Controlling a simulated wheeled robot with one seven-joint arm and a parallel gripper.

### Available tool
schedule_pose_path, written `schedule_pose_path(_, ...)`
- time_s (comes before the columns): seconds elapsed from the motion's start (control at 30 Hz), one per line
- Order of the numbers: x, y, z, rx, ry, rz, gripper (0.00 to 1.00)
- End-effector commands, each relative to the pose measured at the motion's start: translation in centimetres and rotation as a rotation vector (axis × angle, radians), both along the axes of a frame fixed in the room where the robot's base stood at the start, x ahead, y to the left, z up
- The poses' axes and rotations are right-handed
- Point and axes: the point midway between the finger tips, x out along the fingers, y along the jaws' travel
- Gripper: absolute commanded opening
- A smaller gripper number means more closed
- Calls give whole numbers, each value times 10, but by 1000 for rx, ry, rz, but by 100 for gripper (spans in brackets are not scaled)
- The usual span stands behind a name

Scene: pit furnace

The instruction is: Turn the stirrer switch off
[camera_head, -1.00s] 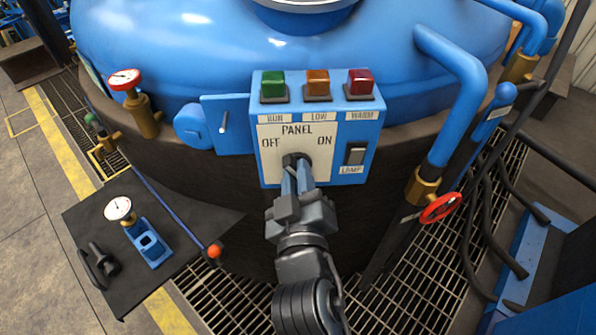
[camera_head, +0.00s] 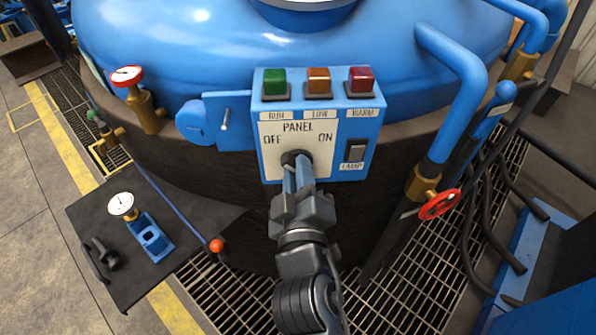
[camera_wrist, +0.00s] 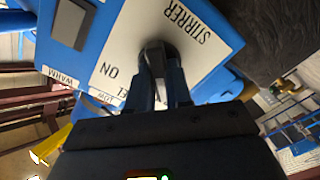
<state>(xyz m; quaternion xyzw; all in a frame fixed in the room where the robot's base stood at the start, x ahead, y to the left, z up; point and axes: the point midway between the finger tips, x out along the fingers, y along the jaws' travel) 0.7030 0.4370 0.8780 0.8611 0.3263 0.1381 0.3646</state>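The stirrer switch (camera_wrist: 155,55) is a dark rotary knob on the white face of a blue control panel (camera_head: 370,130). The face reads OFF at left and ON at right in the head view; the wrist view shows STIRRER and ON, turned over. My gripper (camera_head: 298,168) reaches the panel from below. In the wrist view, my gripper's two fingers (camera_wrist: 162,88) stand on either side of the knob's grip and appear closed on it. In the head view my fingers cover most of the knob, so which mark it points to cannot be told.
Green (camera_head: 275,82), orange (camera_head: 318,82) and red (camera_head: 360,82) lamps top the panel. A lamp rocker switch (camera_head: 355,150) sits at right. A blue pipe (camera_head: 455,100) and red valve wheel (camera_head: 439,204) stand to the right. A dark shelf (camera_head: 185,262) holds a gauge (camera_head: 122,205).

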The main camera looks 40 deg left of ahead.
Motion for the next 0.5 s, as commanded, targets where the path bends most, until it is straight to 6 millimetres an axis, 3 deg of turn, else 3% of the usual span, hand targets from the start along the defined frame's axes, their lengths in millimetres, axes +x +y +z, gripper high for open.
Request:
schedule_pose_path(0.23,1,1,2,3,-4,1,44)
schedule_pose_path(0.5,-1,0,1,1,-2,1,45)
